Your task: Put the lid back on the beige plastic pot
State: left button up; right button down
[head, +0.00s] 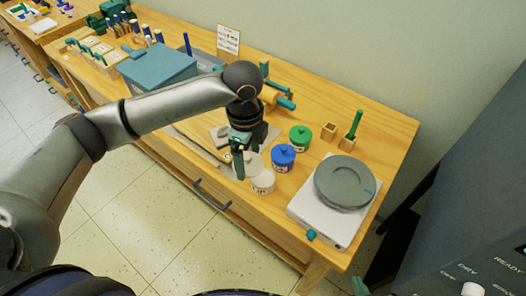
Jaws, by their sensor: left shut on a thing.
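The beige pot (263,183) stands near the front edge of the wooden table, a dark label on its side. My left gripper (243,160) is just up and left of it in the head view, fingers pointing down. It is shut on the pale, round lid (254,164), which is partly hidden by the fingers. The lid shows beside and above the pot's far rim; I cannot tell whether they touch. Teal tips at the bottom edge look like my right gripper (360,287); its jaws are mostly cut off.
A blue lidded pot (283,156) and a green lidded pot (300,138) stand close behind the beige one. A white device with a grey round plate (345,183) is to the right. A teal box (157,68) stands further left.

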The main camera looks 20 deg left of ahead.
pick_arm(q)
jog(key=m, duration=0.3)
jog(key=w+m, duration=0.1)
jog(key=shift+d+f, duration=0.35)
jog(key=shift+d, duration=0.05)
jog(key=m, duration=0.3)
jog(key=w+f+m+p, duration=0.1)
jog(key=shift+d+m, duration=0.25)
jog(key=shift+m, duration=0.05)
jog(key=f+m, duration=0.1)
jog(key=m, duration=0.2)
jog(key=w+f+m, duration=0.1)
jog(key=m, duration=0.2)
jog(key=w+d+f+m, duration=0.1)
jog(key=f+m, duration=0.1)
jog(key=m, duration=0.1)
notch_tip(320, 180, down, 2)
jog(key=b, duration=0.3)
jog(key=shift+a+f, duration=0.1)
jog(key=shift+f, duration=0.05)
jog(key=shift+f+b, duration=0.35)
jog(key=shift+f, duration=0.65)
jog(key=shift+p, duration=0.7)
